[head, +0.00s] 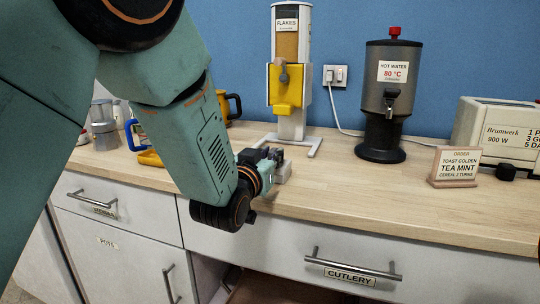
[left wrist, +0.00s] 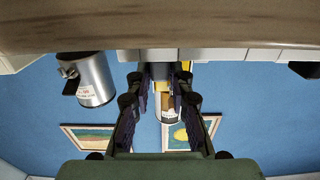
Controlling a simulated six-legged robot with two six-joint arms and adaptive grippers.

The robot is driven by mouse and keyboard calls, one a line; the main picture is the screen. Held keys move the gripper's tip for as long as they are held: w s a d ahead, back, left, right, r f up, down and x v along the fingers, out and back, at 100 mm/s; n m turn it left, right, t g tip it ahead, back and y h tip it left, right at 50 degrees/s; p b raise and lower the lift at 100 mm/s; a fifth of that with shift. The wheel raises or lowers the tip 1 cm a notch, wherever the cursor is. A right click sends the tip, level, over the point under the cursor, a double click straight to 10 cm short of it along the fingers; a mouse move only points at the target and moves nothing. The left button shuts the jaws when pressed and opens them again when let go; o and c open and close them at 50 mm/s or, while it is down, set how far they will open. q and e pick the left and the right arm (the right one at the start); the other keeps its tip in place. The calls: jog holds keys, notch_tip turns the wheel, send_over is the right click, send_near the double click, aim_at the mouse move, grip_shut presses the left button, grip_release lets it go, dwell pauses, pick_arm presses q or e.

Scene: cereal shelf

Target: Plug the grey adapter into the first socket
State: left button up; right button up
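My left gripper (head: 272,163) is low over the counter, in front of the flakes dispenser. A small light grey block, which looks like the adapter (head: 285,172), sits at its fingertips. In the left wrist view, which is upside down, the fingers (left wrist: 163,75) close in on both sides of a grey block (left wrist: 163,71). Whether the block touches the counter is hard to tell. A white double socket plate (head: 335,75) is on the blue wall, right of the dispenser. My right gripper is not in view.
The flakes dispenser (head: 290,105) stands behind my left gripper. The hot water urn (head: 386,105) stands right of the socket plate. An order sign (head: 455,166) and a cream toaster (head: 495,135) are at the right. The counter's front middle (head: 345,195) is clear.

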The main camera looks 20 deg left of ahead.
pick_arm(q)
jog(key=o, duration=0.4)
jog(key=shift+s, duration=0.15)
jog(key=s, duration=1.1)
jog(key=shift+s+a, duration=0.25)
jog(key=shift+s, duration=0.15)
